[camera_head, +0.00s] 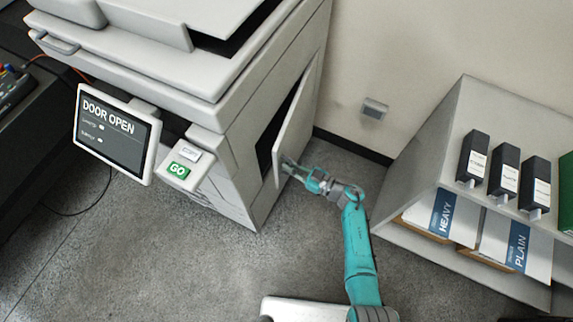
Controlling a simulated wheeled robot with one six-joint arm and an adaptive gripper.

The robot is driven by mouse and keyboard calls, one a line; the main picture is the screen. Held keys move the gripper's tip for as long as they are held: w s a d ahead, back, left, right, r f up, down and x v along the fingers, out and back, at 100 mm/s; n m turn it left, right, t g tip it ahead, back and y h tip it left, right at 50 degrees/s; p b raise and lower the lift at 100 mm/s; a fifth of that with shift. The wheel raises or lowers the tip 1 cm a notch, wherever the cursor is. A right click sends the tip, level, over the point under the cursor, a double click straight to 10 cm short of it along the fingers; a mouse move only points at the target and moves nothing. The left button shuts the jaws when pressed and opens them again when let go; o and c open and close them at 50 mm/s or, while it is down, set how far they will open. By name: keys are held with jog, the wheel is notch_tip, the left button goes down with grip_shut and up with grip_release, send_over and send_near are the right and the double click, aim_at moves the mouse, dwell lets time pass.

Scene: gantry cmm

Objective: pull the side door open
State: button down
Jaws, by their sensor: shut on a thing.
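The side door (297,117) is a pale grey panel on the right side of a large office machine (240,165). It stands ajar, with a dark gap between its edge and the machine body. My gripper (286,165) is at the door's lower outer edge, shut on the door or its handle. The exact grip spot is small and partly hidden by the fingers. My teal arm reaches up to it from the bottom of the view. A screen (117,132) on the machine's front reads DOOR OPEN.
A green GO button (178,169) sits on a small panel at the machine's front. A grey shelf (415,165) with dark binders (504,167) and paper packs labelled HEAVY and PLAIN stands at right. A small box (374,109) is on the wall.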

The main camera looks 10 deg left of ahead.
jog(key=w+d+n+g, duration=0.1)
jog(key=d, duration=1.4)
jog(key=shift+g+y, duration=0.3)
jog(key=shift+g, duration=0.1)
jog(key=c, duration=1.5)
grip_release()
